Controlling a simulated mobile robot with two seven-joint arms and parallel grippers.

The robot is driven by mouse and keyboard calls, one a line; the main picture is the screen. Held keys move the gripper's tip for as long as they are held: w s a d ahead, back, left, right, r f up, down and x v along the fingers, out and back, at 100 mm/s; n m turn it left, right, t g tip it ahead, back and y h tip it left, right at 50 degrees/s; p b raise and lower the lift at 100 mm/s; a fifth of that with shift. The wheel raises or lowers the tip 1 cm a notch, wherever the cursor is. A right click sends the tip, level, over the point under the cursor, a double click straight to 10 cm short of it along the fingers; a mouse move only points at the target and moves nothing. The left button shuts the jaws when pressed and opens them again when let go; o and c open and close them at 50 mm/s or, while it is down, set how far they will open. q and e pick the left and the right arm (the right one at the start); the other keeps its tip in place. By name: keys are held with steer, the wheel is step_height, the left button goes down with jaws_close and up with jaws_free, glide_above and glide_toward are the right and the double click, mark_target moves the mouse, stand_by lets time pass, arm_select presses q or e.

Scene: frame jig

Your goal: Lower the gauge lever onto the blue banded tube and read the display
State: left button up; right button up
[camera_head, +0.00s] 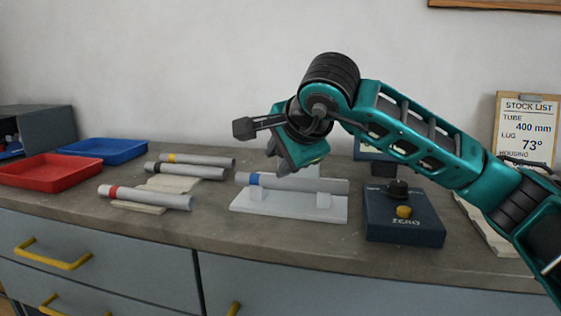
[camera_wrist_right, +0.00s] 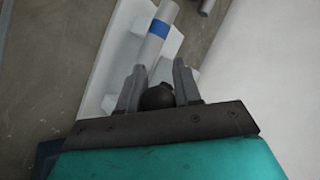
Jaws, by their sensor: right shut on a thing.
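The grey tube with a blue band (camera_head: 315,184) lies across a pale cradle (camera_head: 240,207); in the right wrist view the blue-banded tube (camera_wrist_right: 152,47) runs up ahead of the fingers. The rest of the lever is hidden. A dark blue box (camera_head: 385,225) carries a yellow ZERO button and a black knob. A panel behind it, perhaps the display (camera_head: 377,168), is mostly hidden by my arm; no reading shows.
Tubes with red (camera_head: 160,199), black (camera_head: 185,171) and yellow (camera_head: 205,161) bands lie to the left. Red (camera_head: 50,185) and blue (camera_head: 100,151) trays stand farther left. A stock list (camera_head: 526,125) stands at right. Bare bench (camera_head: 215,232) lies in front.

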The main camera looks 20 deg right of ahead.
step_height(320, 180, down, 3)
steer(key=shift+s+d+r+b, duration=0.1)
steer(key=shift+r+b, duration=0.1)
steer(key=shift+b, duration=0.55)
steer(key=shift+f, duration=0.3)
steer(key=shift+o, duration=0.2)
steer(key=shift+b, duration=0.3)
steer(key=shift+d+f, duration=0.1)
steer(key=shift+f, duration=0.05)
steer(key=o, duration=0.6)
steer(key=shift+d, duration=0.15)
steer(key=shift+a, duration=0.2)
